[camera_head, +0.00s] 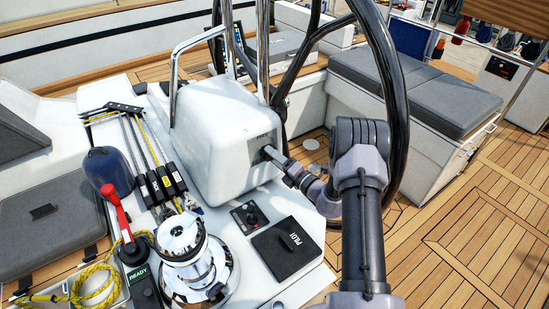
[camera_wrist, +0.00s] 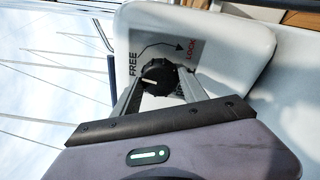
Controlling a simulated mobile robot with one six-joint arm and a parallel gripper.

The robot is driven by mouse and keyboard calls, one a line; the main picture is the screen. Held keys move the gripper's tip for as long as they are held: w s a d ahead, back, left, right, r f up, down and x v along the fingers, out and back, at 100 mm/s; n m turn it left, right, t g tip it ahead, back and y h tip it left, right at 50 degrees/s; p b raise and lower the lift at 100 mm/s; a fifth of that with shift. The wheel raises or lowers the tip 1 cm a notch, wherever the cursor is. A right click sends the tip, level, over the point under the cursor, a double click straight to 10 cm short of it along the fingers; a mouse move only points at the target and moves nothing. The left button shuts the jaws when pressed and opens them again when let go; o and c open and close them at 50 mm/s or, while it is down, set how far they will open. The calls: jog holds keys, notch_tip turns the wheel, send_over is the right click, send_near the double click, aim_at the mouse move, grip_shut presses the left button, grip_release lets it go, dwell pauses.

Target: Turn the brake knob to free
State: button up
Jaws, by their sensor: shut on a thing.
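The brake knob (camera_wrist: 160,77) is round, black and ribbed, with a white line on its face. It sits on a white panel (camera_wrist: 225,35) that shows FREE in black (camera_wrist: 132,63), LOCK in red (camera_wrist: 191,50) and a curved black arrow between them. In the wrist view the white line lies toward the picture's left, roughly on the FREE side; its exact alignment is hard to tell. My gripper (camera_wrist: 160,85) is shut on the knob, one finger on each side. In the head view my gripper (camera_head: 270,155) reaches the pedestal's face and largely hides the knob.
The white pedestal (camera_head: 215,120) stands beside a large black steering wheel (camera_head: 396,120), whose rim passes close to my arm. A chrome winch (camera_head: 190,255), a small dark control panel (camera_head: 250,215) and a black PILOT cover (camera_head: 287,248) lie in front. Teak floor is clear at right.

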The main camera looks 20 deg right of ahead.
jog(key=shift+n, duration=0.6)
jog(key=o, duration=1.4)
jog(key=shift+c, duration=0.2)
jog(key=p+v, duration=0.3)
jog(key=v, duration=1.4)
jog(key=shift+s+d+r, duration=0.15)
jog(key=shift+d+r, duration=0.05)
